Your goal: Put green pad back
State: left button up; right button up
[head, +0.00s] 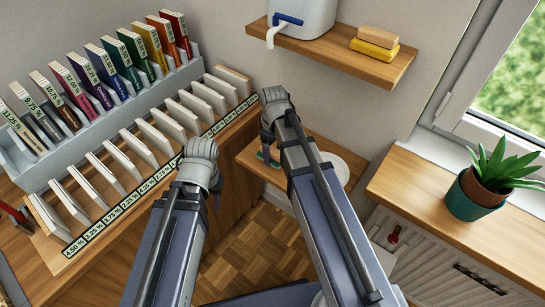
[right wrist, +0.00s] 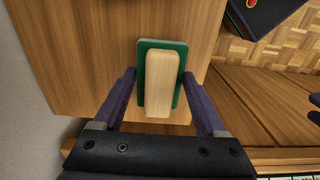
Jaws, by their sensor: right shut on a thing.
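The green pad (right wrist: 160,62), a flat green rectangle with a pale wooden block on its back, sits between the fingers of my right gripper (right wrist: 160,78) in the right wrist view. The fingers are shut on its sides. In the head view only a green sliver of the pad (head: 268,157) shows beside my right gripper (head: 268,145), over the low wooden shelf (head: 250,163). I cannot tell whether the pad touches the shelf. My left gripper (head: 202,165) is near the rack, away from the pad; its fingertips are mostly hidden.
A higher shelf (head: 345,58) bears a white canister (head: 305,15) with a blue tap and a yellow-and-tan block (head: 375,45). A round white plate (head: 338,168) is partly behind my right arm. Left are a slotted board (head: 130,190) and book rack (head: 60,140). A potted plant (head: 485,185) stands right.

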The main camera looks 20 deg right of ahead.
aim_at(274, 150)
pick_arm(q)
jog(key=shift+f, duration=0.2)
pick_arm(e)
jog(key=shift+w+d+f, duration=0.1)
jog(key=shift+d+f, duration=0.05)
jog(key=shift+d, duration=0.05)
jog(key=shift+f, duration=0.1)
jog(key=shift+f, duration=0.15)
pick_arm(q)
jog(key=shift+f, duration=0.15)
pick_arm(e)
jog(key=o, duration=1.1)
jog(key=shift+o, duration=0.2)
jog(key=shift+r, duration=0.2)
notch_tip(274, 150, up, 8)
jog(key=p, duration=0.8)
jog(key=shift+f, duration=0.15)
pick_arm(q)
notch_tip(274, 150, up, 8)
pick_arm(e)
jog(key=s+a+m+h, duration=0.1)
jog(key=s+a+m, duration=0.2)
jog(key=s+a, duration=0.7)
jog(key=s, duration=0.4)
jog(key=shift+a+m, duration=0.4)
pick_arm(q)
jog(key=shift+f, duration=0.1)
